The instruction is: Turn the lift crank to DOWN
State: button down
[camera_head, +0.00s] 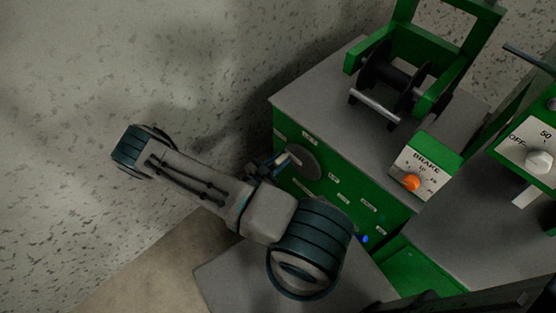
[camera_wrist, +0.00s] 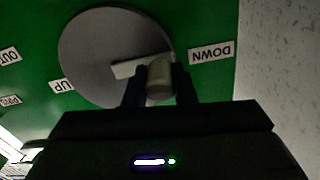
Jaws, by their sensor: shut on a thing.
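The lift crank's grey disc (camera_head: 305,163) is on the green front of the machine, and it fills the upper middle of the wrist view (camera_wrist: 85,50). A short pale arm (camera_wrist: 127,69) runs from near the disc's centre to a beige knob (camera_wrist: 159,86) at the disc's edge. My gripper (camera_wrist: 157,75) is shut on this knob, one dark finger on each side. In the wrist view, the upside-down DOWN label (camera_wrist: 212,52) is right of the knob and close to it. The UP label (camera_wrist: 61,87) is left of the disc. In the head view my gripper (camera_head: 279,162) is partly hidden.
Above the crank, the grey top carries a black winch drum (camera_head: 388,82) in a green frame. A BRAKE box (camera_head: 427,168) with an orange knob stands at the right. A dial panel (camera_head: 535,150) stands farther right. Speckled wall (camera_head: 100,60) lies left.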

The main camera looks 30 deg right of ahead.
jog(key=shift+f, duration=0.1)
jog(key=c, duration=1.2)
grip_release()
jog(key=b+v, duration=0.1)
jog(key=v, duration=1.3)
